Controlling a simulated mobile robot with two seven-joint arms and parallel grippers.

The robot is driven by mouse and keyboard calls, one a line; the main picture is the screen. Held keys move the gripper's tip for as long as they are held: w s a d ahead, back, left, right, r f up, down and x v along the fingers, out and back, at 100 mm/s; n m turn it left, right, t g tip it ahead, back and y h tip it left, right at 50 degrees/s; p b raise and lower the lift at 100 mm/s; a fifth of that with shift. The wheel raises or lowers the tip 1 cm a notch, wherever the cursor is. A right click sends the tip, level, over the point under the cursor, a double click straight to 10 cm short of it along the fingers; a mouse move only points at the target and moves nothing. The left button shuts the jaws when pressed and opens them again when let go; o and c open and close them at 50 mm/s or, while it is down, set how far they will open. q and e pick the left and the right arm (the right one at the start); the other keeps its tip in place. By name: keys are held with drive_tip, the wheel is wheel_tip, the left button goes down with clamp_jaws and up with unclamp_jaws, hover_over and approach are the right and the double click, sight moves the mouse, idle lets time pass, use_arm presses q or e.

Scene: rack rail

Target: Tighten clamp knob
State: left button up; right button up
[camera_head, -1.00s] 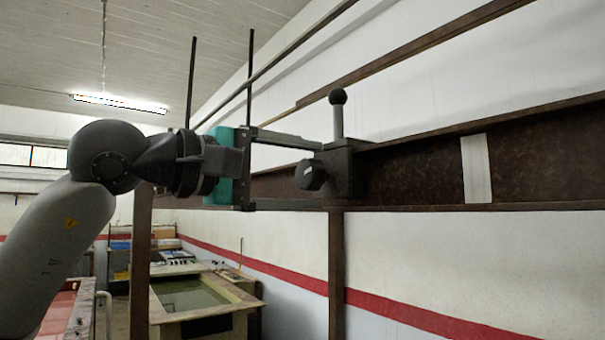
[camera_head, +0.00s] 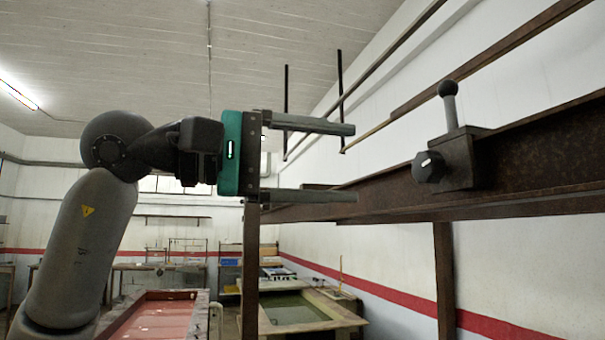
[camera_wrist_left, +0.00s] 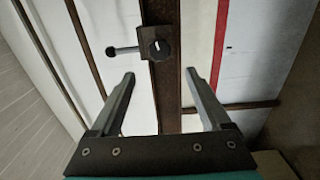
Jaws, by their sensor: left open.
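The clamp knob (camera_head: 428,166) is a dark faceted knob with a small white mark on its face. It sits on the side of a brown clamp block (camera_head: 460,160) on the rusty rail, with a ball-topped lever (camera_head: 449,100) rising from the block. My left gripper (camera_head: 348,163) is open and empty, its fingers pointing right toward the knob, apart from it. In the left wrist view the knob (camera_wrist_left: 161,50) lies beyond the fingertips, roughly between them, its white mark visible. The lever (camera_wrist_left: 122,51) points left there. My right gripper is in neither view.
The rusty rail (camera_head: 550,150) runs along the right on brown posts (camera_head: 445,280). Thin dark rods (camera_head: 340,85) hang behind the gripper. Below stand a basin (camera_head: 300,310) and a red-topped table (camera_head: 155,318). The space between fingertips and knob looks clear.

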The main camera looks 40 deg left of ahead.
use_arm(q)
drive_tip(key=shift+v, duration=1.8)
